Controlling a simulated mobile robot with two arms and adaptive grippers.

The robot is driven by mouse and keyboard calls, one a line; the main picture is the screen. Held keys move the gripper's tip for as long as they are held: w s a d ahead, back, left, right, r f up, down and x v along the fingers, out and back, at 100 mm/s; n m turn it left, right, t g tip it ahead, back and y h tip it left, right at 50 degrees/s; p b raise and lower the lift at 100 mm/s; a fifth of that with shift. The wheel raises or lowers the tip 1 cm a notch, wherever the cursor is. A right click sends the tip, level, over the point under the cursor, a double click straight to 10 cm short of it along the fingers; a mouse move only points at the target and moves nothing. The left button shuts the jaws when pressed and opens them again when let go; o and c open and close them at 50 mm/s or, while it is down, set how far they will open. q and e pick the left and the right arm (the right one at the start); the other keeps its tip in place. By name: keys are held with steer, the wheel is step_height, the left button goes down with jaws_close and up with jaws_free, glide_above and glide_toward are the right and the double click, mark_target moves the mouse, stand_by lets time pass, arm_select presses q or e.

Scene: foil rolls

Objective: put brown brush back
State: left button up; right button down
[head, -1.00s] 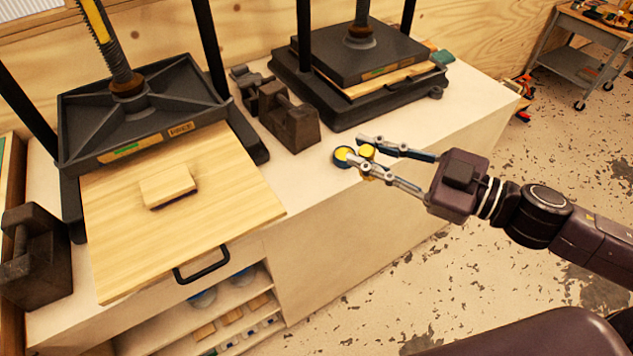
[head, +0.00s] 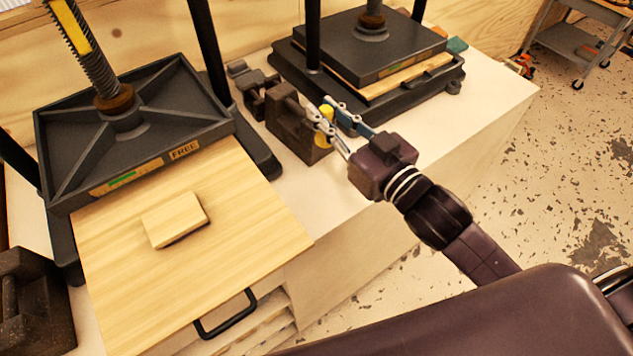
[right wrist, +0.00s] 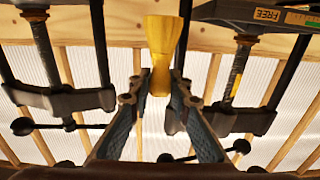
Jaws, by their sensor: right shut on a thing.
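My right gripper (head: 325,107) is shut on a yellow thing (head: 326,126) above the counter, in front of a dark iron weight in the picture. In the right wrist view the yellow thing (right wrist: 162,50) has a flared top and a narrow waist, and stands between the two fingertips (right wrist: 158,86). Its lower part is partly hidden by the fingers. I cannot make out a brown brush in either view. My left gripper is not in view.
A press (head: 130,125) stands at the left over a pale board (head: 120,260) carrying a wooden block (head: 175,219). A second press (head: 365,45) stands behind the gripper. An iron weight (head: 285,117) sits between them. The counter's right part (head: 470,105) is clear.

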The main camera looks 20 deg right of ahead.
steer(key=f, duration=1.8)
steer(key=shift+s+d+f, duration=0.15)
steer(key=shift+s+f, duration=0.15)
steer(key=shift+s, duration=0.1)
steer(key=shift+f, duration=0.2)
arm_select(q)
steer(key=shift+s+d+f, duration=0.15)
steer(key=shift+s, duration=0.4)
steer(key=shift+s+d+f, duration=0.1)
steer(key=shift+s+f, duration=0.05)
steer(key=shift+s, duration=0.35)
arm_select(e)
steer(key=shift+f, duration=0.15)
steer(key=c, duration=1.8)
jaws_free()
